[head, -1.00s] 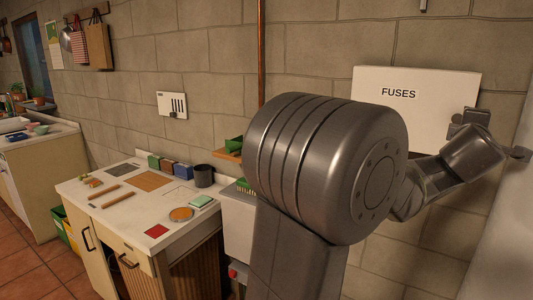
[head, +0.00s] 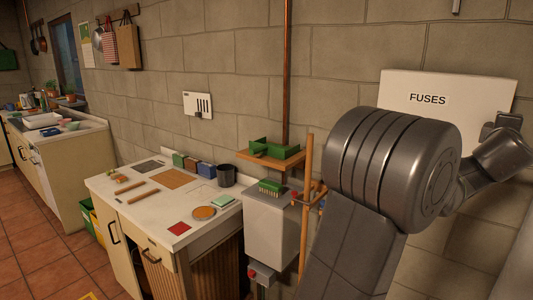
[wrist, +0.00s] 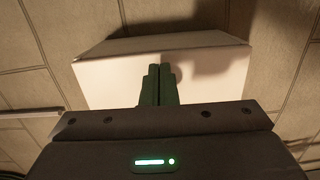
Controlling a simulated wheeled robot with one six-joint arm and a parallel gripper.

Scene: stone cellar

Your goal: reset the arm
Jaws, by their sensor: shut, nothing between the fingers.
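My gripper (wrist: 159,84) shows in the wrist view with its two dark fingers together and nothing between them. It points toward a pale box against the block wall. In the head view my arm fills the right side and bends to the right in front of the white fuse box (head: 447,88), which is labelled FUSES. The fingertips are hidden or out of frame there. I cannot tell whether the fingers touch the box.
A white counter (head: 140,211) with small items stands to the left. A grey box (head: 270,228) with a brush on top, a small shelf (head: 243,157) with a green tray (head: 275,149), and a copper pipe (head: 287,65) are beside my arm.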

